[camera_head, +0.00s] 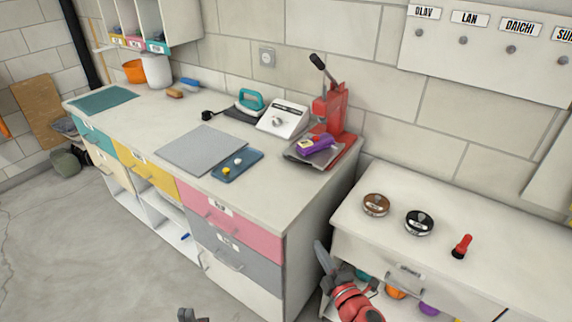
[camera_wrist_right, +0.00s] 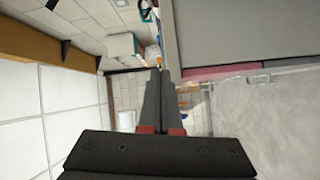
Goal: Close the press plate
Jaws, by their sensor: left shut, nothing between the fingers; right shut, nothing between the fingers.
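A red press (camera_head: 331,108) stands at the right end of the long worktop, against the wall. Its lever with a black knob points up and to the left. A grey plate (camera_head: 297,157) lies at its base, with a purple and yellow item (camera_head: 316,145) on it. My right gripper (camera_head: 320,248) is shut and empty, low in front of the gap between the long cabinet and the right-hand cabinet, well apart from the press. It also shows shut in the right wrist view (camera_wrist_right: 160,75). My left gripper (camera_head: 190,314) shows only its dark tips at the bottom edge, shut and empty.
The worktop holds a grey mat (camera_head: 200,148), a blue tray (camera_head: 238,165), a teal iron (camera_head: 250,101) and a white dial box (camera_head: 284,119). The right-hand cabinet (camera_head: 345,222) carries two round tins and a red torch (camera_head: 462,246).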

